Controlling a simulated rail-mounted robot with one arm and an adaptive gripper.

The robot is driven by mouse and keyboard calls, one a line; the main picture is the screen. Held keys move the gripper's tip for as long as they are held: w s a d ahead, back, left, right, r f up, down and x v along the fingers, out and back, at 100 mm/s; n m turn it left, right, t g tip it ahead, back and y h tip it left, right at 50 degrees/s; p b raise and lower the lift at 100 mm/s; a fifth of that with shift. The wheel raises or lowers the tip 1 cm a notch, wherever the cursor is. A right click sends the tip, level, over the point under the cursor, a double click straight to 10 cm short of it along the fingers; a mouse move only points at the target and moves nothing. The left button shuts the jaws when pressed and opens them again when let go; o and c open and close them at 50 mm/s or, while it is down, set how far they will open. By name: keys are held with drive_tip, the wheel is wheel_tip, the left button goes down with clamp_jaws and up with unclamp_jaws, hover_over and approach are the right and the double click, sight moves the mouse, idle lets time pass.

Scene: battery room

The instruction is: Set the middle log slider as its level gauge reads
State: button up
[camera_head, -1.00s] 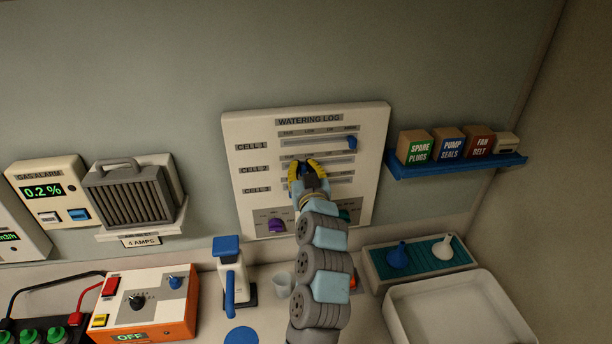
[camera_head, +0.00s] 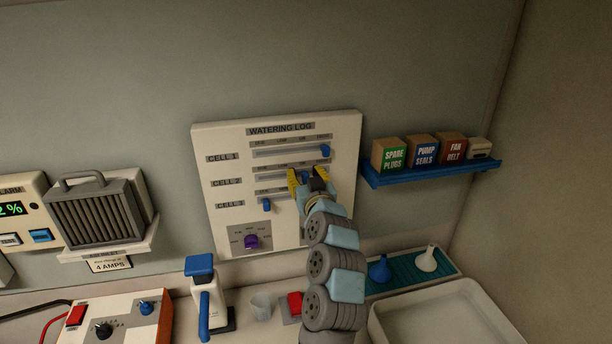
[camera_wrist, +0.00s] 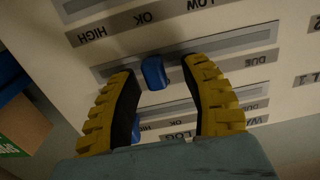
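The white watering log panel (camera_head: 226,225) on the wall has three rows, marked cell 1, cell 2 and cell 3, each with a blue slider knob. The middle knob, cell 2 (camera_head: 305,177), is partly covered by my gripper (camera_head: 306,178). The wrist view, turned upside down, shows this knob (camera_wrist: 154,72) between my open yellow fingers (camera_wrist: 160,90), with a gap on both sides. Its track label "DUE" is at right; my fingers hide most others. The cell 1 knob (camera_head: 325,151) is far right; the cell 3 knob (camera_head: 266,205) is left. No level gauge is readable.
A purple dial (camera_head: 251,242) sits below the sliders. A blue shelf (camera_head: 430,175) with labelled boxes is at the right.

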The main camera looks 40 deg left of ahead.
drive_tip(key=shift+d, duration=0.1)
drive_tip(key=v, duration=1.1)
drive_tip(key=shift+s+d, duration=0.2)
drive_tip(key=shift+d, duration=0.15)
idle(0.5)
